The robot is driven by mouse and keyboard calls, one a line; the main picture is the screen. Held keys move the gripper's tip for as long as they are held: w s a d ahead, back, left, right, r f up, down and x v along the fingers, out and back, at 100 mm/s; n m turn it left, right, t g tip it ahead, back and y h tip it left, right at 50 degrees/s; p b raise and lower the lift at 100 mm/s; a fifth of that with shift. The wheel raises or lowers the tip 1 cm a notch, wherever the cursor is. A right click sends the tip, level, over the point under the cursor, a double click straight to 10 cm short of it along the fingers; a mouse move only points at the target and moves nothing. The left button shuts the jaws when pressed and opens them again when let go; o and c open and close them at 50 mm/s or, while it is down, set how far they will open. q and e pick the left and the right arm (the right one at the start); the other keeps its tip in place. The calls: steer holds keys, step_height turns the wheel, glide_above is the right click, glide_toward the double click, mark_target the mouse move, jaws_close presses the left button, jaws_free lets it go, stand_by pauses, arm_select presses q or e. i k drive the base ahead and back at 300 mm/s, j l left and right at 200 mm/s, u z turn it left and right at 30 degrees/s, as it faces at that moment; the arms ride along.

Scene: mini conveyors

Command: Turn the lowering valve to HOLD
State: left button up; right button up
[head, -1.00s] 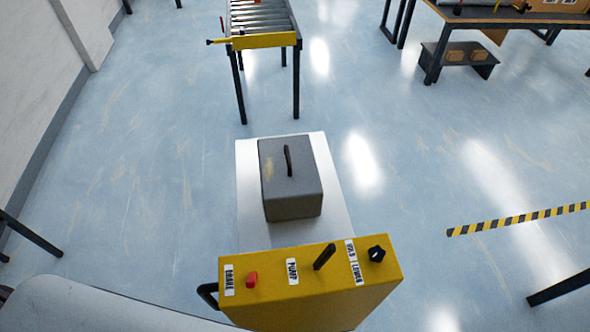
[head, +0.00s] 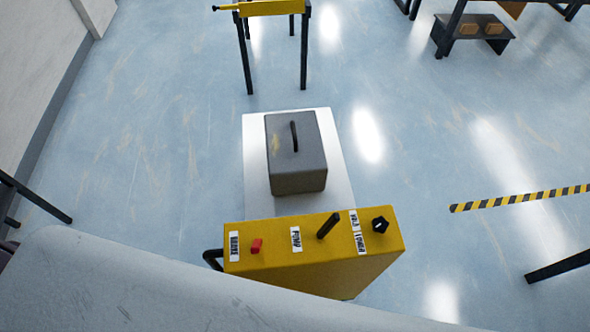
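The lowering valve is a small black knob (head: 380,225) at the right end of the top of a yellow control box (head: 312,262). A white HOLD/LOWER label (head: 357,232) lies just left of the knob; the way the knob points is too small to tell. A black pump lever (head: 328,226) stands left of that label, beside the PUMP label (head: 296,239). A red brake switch (head: 257,246) sits near the BRAKE label (head: 234,246) at the left end. Neither of my grippers is in view.
A grey box with a black handle (head: 298,165) rests on a white platform (head: 258,135) behind the yellow box. A roller conveyor (head: 272,8) stands at the back. Yellow-black floor tape (head: 520,198) lies at right.

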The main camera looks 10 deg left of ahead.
mark_target(380, 224)
steer(key=k+j, duration=0.15)
steer(key=j, duration=0.2)
steer(key=k+j+z, duration=0.15)
steer(key=j, duration=0.25)
steer(key=k+j, duration=0.15)
steer(key=j, duration=0.2)
steer(key=k+j+z, duration=0.1)
steer(key=j, duration=0.25)
steer(key=k+j+z, duration=0.1)
steer(key=j, duration=0.25)
steer(key=k, duration=0.1)
